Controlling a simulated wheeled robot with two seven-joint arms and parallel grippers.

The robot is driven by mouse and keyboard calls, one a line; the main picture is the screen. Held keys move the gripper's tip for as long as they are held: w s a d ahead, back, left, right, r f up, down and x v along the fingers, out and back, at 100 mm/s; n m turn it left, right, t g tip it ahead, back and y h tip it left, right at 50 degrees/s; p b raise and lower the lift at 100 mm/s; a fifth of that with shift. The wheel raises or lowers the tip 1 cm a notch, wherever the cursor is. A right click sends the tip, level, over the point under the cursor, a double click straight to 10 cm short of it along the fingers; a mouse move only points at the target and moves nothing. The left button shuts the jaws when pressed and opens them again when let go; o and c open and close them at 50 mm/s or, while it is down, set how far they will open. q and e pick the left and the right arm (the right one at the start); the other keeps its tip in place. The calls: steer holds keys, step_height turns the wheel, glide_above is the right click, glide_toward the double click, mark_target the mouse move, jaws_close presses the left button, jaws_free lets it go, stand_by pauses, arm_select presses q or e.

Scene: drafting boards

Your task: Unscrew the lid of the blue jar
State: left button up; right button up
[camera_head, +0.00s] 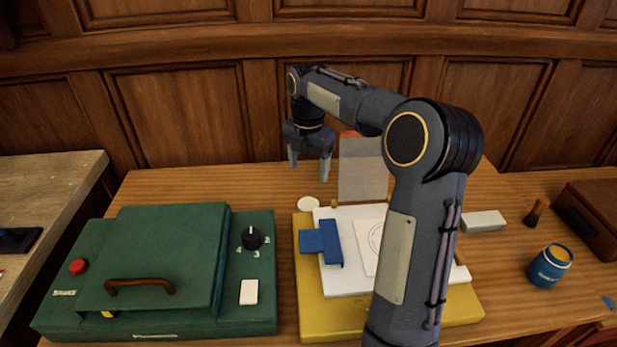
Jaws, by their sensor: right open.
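The blue jar (548,268) stands on the wooden table at the right, with light marking on its side. Its top shows a yellow-orange round face inside a darker rim; I cannot tell whether this is a lid or the contents. My right gripper (309,172) hangs pointing down over the back middle of the table. It is open with nothing between its fingers, and it is far to the left of the jar. My left gripper is not in view.
A green box (165,255) with a handle and dial fills the left. A yellow board (312,318) with white sheets and a blue block (321,242) lies mid-table, partly behind my arm. A white block (483,221) and brown case (592,212) stand near the jar. A small blue piece (608,302) shows at the right edge.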

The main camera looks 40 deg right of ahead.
steer(key=s+a+r+m+t+y, duration=0.1)
steer(key=s+a+r+m+t, duration=0.1)
steer(key=s+a+m, duration=0.4)
steer(key=s+a+r+m+t+y, duration=0.1)
steer(key=s+a+r+m, duration=0.15)
steer(key=s+m, duration=0.4)
steer(key=s+a+f+m+t, duration=0.1)
steer(key=s+a+f+m, duration=0.1)
steer(key=s+a+m, duration=0.1)
steer(key=s+a+f+m+y, duration=0.1)
steer(key=s+a+f+m, duration=0.1)
steer(key=s, duration=0.3)
steer(key=s+a+f+m+t, duration=0.1)
steer(key=s+a+f+m, duration=0.1)
steer(key=s+a+m, duration=0.2)
steer(key=shift+s+a+f+m+t+y, duration=0.15)
steer(key=shift+s+f+m+t+y, duration=0.2)
steer(key=shift+s+m, duration=0.25)
steer(key=shift+s+a+f+m, duration=0.15)
steer(key=shift+f+m, duration=0.1)
steer(key=shift+c, duration=0.2)
